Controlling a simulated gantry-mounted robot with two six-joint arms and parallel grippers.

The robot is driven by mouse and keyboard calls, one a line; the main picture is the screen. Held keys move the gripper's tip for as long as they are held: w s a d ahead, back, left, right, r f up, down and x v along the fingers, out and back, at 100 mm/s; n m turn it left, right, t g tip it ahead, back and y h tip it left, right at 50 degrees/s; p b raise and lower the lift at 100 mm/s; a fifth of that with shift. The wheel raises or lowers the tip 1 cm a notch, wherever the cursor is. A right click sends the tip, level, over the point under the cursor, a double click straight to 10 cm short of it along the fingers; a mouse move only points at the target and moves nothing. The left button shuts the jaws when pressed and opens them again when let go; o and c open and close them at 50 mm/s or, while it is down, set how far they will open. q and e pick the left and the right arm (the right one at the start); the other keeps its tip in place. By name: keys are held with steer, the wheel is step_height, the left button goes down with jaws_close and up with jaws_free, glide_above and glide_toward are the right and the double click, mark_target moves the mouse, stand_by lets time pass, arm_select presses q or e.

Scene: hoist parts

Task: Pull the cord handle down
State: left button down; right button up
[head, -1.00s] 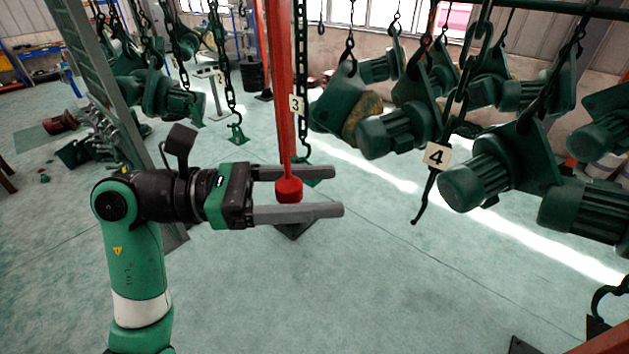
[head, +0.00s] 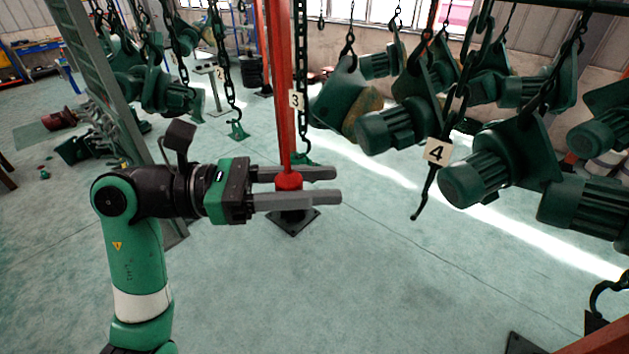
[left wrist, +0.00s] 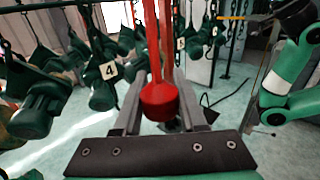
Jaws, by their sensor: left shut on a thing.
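The red cord handle (head: 289,181) is a short cylinder at the lower end of a red cord (head: 283,90) that hangs down in the middle of the head view. My left gripper (head: 338,185) comes in level from the left and is shut on the handle, with one grey finger on each side. In the left wrist view the handle (left wrist: 159,102) sits between the two fingers, in front of the palm. My right gripper does not show in the head view, and I cannot make it out in the left wrist view.
Green hoist motors (head: 398,125) hang on chains at the right, close past the fingertips. A dark plate (head: 292,222) lies on the floor below the handle. The front floor is mostly clear.

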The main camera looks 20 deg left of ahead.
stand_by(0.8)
arm_select(q)
step_height(320, 180, down, 4)
steer(key=b, duration=0.3)
steer(key=shift+f, duration=0.25)
steer(key=shift+c, duration=2.2)
jaws_free()
steer(key=shift+a, duration=0.1)
steer(key=b+v, duration=0.2)
steer(key=v, duration=0.9)
steer(key=shift+a+b, duration=0.2)
steer(key=shift+b, duration=0.15)
